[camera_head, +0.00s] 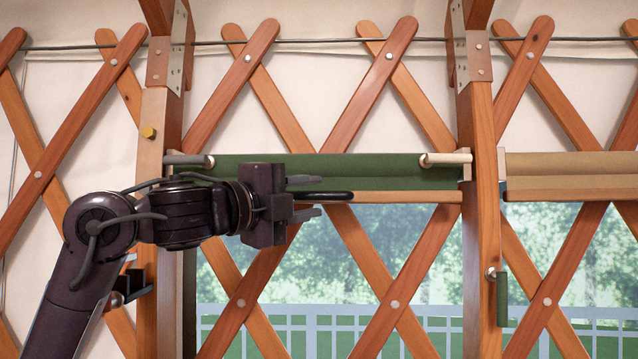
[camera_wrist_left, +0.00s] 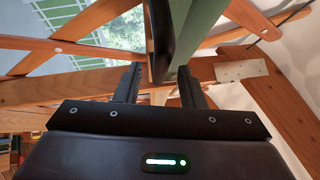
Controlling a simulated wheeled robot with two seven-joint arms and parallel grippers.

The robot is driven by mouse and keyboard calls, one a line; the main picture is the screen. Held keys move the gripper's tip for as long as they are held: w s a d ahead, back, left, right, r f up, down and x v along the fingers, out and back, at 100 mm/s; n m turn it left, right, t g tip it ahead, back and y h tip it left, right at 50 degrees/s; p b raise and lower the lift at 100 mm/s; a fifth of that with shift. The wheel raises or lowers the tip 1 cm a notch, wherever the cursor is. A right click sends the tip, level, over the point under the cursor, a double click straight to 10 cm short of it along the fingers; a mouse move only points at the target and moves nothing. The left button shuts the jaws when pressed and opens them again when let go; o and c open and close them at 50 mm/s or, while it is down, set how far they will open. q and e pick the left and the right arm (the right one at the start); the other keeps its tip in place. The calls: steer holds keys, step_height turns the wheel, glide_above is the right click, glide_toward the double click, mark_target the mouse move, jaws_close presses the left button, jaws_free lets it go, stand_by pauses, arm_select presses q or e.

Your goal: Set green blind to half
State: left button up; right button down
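The green blind (camera_head: 390,172) hangs between two wooden posts near the top of the window, almost fully raised, with a wooden bar (camera_head: 410,197) along its lower edge. A black rounded pull handle (camera_head: 335,196) sticks out at that bar. My left gripper (camera_head: 312,196) is in front of the blind with its fingers apart, one above and one below the handle. In the left wrist view the dark handle (camera_wrist_left: 160,45) lies between the fingertips (camera_wrist_left: 159,70), beside a green strip of the blind (camera_wrist_left: 197,35). A gap seems to show on both sides. My right gripper is out of view.
A tan blind (camera_head: 575,165) hangs beyond the right post (camera_head: 482,220). A small green tag (camera_head: 502,298) is on that post. Crossed lattice slats (camera_head: 372,255) stand around the window. Below the blind the window is uncovered.

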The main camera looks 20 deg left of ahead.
arm_select(q)
steer(key=shift+p+x, duration=0.5)
steer(key=shift+x, duration=0.95)
steer(key=shift+s, duration=0.1)
jaws_close()
